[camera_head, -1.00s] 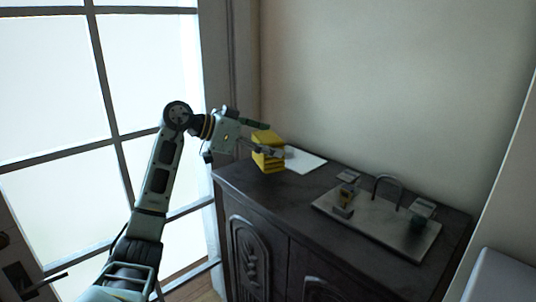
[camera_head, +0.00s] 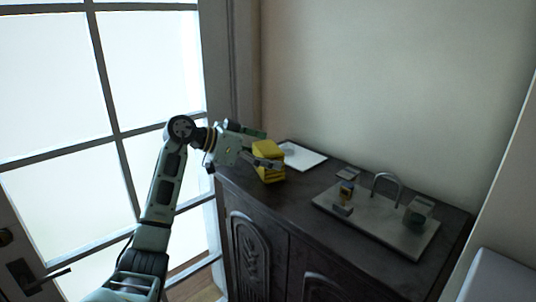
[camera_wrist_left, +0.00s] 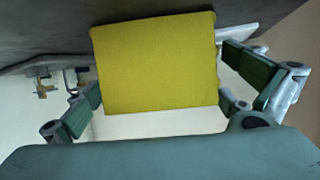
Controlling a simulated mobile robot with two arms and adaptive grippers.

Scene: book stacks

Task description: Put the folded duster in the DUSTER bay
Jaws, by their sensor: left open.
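The folded duster (camera_head: 268,168) is a yellow, block-like bundle at the left end of the dark cabinet top. My left gripper (camera_head: 268,149) is at it, coming from the left, with its fingers open. In the left wrist view the yellow duster (camera_wrist_left: 157,62) lies between the spread green finger pads, one on each side. Gaps or contact at the pads are hard to tell. I cannot make out any DUSTER lettering, so I cannot tell which place is the DUSTER bay. My right gripper is not in view.
A white sheet (camera_head: 302,155) lies behind the duster. A grey board (camera_head: 382,232) at the right of the cabinet top carries a metal arch (camera_head: 387,186) and small blocks. Bare cabinet top (camera_head: 290,195) lies between duster and board. A glazed door stands at left.

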